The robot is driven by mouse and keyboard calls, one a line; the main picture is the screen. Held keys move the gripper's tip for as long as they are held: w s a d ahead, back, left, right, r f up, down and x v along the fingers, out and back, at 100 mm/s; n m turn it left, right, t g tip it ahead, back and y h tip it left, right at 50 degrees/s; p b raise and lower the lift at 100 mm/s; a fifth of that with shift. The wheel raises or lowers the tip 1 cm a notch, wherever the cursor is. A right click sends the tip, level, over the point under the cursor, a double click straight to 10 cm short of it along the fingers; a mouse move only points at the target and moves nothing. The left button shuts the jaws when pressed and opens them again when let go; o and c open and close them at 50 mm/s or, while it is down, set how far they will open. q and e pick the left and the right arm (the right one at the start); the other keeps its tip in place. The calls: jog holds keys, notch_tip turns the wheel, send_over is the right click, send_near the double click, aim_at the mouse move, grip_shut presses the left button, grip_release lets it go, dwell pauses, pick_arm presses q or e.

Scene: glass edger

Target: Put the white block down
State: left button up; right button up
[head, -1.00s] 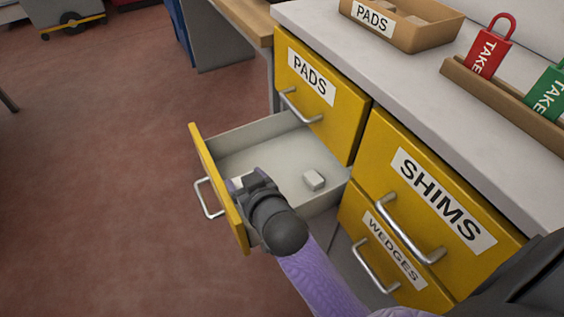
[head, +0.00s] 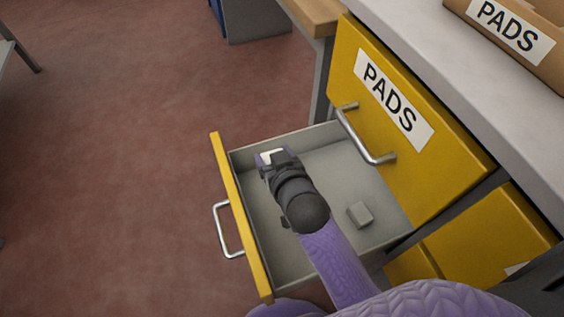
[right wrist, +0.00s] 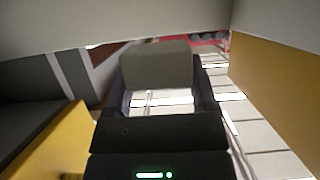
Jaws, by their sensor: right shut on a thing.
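The white block (head: 271,155) is between the fingertips of my right gripper (head: 269,161), its pale top showing in the head view. In the right wrist view the block (right wrist: 156,64) spans the gap between both fingers, in shadow. The gripper is shut on it, over the far left part of the open drawer (head: 335,163). I cannot tell whether the block touches the drawer floor. My left gripper is not in view.
A small grey-white block (head: 360,214) lies loose on the drawer floor, right of my gripper. The drawer's yellow front panel (head: 236,205) stands close on the left.

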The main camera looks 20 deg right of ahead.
notch_tip(320, 180, down, 4)
jog(key=shift+r+b, duration=0.2)
jog(key=shift+b, duration=0.75)
jog(key=shift+r, duration=0.3)
jog(key=shift+f, duration=0.6)
jog(key=o, duration=0.9)
jog(key=shift+o, duration=1.2)
jog(key=shift+r, duration=0.35)
pick_arm(q)
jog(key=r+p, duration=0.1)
jog(key=p, duration=0.3)
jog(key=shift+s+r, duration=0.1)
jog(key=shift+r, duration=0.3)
pick_arm(e)
jog(key=v, duration=0.7)
jog(key=shift+s+r, duration=0.25)
jog(key=shift+r, duration=0.1)
